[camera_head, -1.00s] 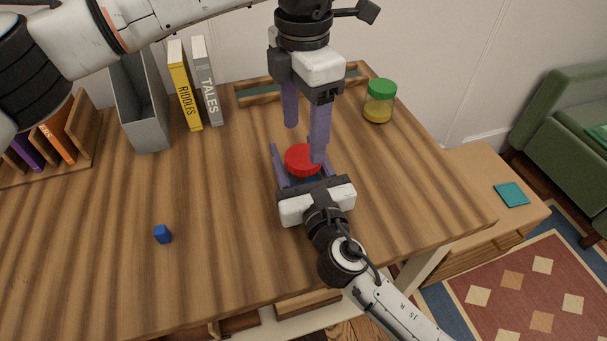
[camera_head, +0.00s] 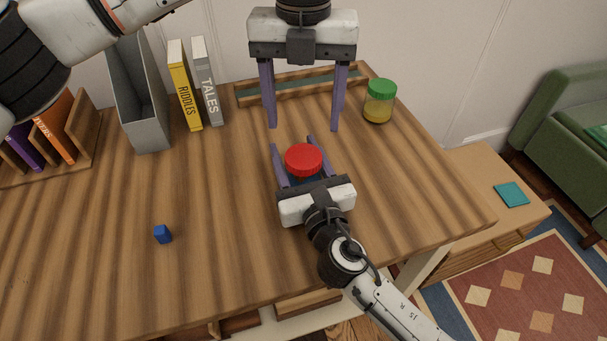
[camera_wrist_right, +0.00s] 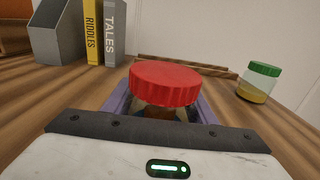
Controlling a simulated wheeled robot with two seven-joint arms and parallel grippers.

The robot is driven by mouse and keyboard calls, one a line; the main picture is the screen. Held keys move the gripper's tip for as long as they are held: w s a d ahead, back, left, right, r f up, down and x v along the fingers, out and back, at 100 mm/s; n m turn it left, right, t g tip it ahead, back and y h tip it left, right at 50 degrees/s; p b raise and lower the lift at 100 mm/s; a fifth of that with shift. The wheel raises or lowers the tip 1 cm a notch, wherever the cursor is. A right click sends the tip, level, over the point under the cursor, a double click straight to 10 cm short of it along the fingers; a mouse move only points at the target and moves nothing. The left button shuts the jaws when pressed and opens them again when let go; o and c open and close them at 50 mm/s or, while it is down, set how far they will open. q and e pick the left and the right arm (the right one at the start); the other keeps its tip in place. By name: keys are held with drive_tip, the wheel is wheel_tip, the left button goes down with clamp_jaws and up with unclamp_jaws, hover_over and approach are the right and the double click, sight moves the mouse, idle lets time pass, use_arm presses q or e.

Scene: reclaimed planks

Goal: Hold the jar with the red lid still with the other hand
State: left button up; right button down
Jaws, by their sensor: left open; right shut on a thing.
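The jar with the red lid (camera_head: 304,159) stands upright on the wooden table; its lid also shows in the right wrist view (camera_wrist_right: 166,83). My right gripper (camera_head: 293,146) is shut on the jar's body, one purple finger on each side, below the lid. Most of the jar's body is hidden behind the lid and the gripper. My left gripper (camera_head: 306,125) is open and empty, fingers pointing down, above and behind the jar, apart from the lid.
A jar with a green lid (camera_head: 379,101) stands at the back right. A wooden tray (camera_head: 245,96) lies at the back. A grey file holder (camera_head: 142,105) and two books (camera_head: 186,90) stand back left. The table between is clear.

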sight(303, 156)
use_arm(q)
drive_tip(key=shift+f, duration=4.05)
drive_tip(key=shift+c, duration=0.2)
drive_tip(key=c, duration=1)
drive_tip(key=m, duration=0.5)
drive_tip(key=shift+c, duration=0.3)
drive_tip(key=o, duration=1.2)
drive_tip(key=shift+r, duration=2.3)
